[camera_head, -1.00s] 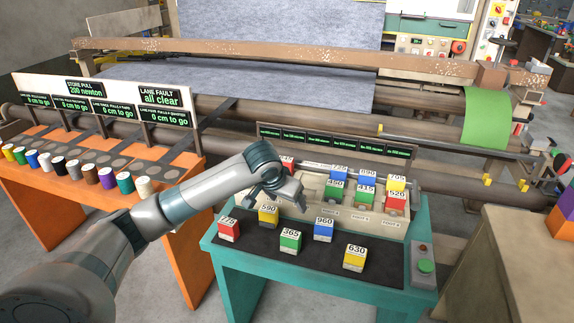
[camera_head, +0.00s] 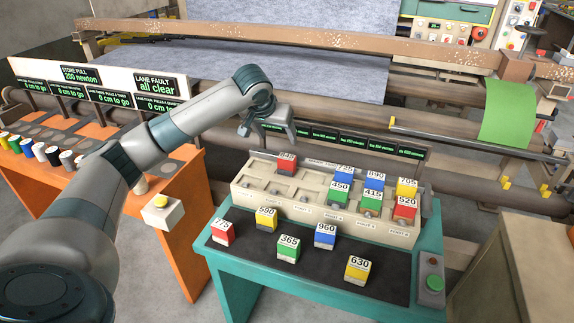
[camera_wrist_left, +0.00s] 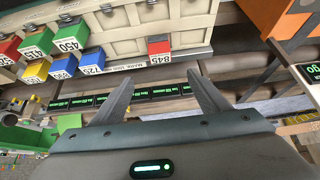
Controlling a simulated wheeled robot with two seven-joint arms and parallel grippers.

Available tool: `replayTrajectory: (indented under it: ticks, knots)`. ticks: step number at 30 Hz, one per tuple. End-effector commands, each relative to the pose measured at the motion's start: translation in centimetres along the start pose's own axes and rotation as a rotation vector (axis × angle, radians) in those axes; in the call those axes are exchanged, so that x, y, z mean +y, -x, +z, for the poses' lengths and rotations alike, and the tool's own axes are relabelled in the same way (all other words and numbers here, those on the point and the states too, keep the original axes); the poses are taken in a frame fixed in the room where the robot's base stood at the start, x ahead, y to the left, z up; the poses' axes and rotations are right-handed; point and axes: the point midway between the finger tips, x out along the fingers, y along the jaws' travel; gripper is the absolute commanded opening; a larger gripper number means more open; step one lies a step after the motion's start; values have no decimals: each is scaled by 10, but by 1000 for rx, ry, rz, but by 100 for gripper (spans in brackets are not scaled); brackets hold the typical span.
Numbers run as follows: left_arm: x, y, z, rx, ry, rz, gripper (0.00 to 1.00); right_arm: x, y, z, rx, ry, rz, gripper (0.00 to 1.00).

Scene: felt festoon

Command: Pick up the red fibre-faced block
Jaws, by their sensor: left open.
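Three red blocks show in the head view. Block 845 (camera_head: 287,164) sits in the back row of the pale rack (camera_head: 300,210), towards its left. Block 520 (camera_head: 405,209) sits at the rack's right end. Another (camera_head: 223,231) stands on the dark mat at front left. I cannot tell which has a fibre face. My left gripper (camera_head: 266,132) is open and empty, raised above and behind the rack's left part. In the left wrist view, block 845 (camera_wrist_left: 158,46) lies beyond the open fingers (camera_wrist_left: 158,82), apart from them. My right gripper is not in view.
Blue, green and yellow blocks fill the rack's right side. Yellow, green and blue blocks stand on the dark mat (camera_head: 320,272) of the teal table (camera_head: 232,262). Display panels (camera_head: 352,139) stand behind the rack. An orange bench (camera_head: 190,205) is at left.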

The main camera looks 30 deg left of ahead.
Motion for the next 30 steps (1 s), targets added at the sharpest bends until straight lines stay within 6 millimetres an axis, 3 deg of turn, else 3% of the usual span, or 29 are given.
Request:
replayTrajectory:
  ticks: [8,24,30]
  knots:
    - [1,-16,0,-3,0,0,69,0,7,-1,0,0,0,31]
    - [0,-106,0,-2,0,0,69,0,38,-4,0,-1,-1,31]
    - [0,-121,0,-1,0,-1,69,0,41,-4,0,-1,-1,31]
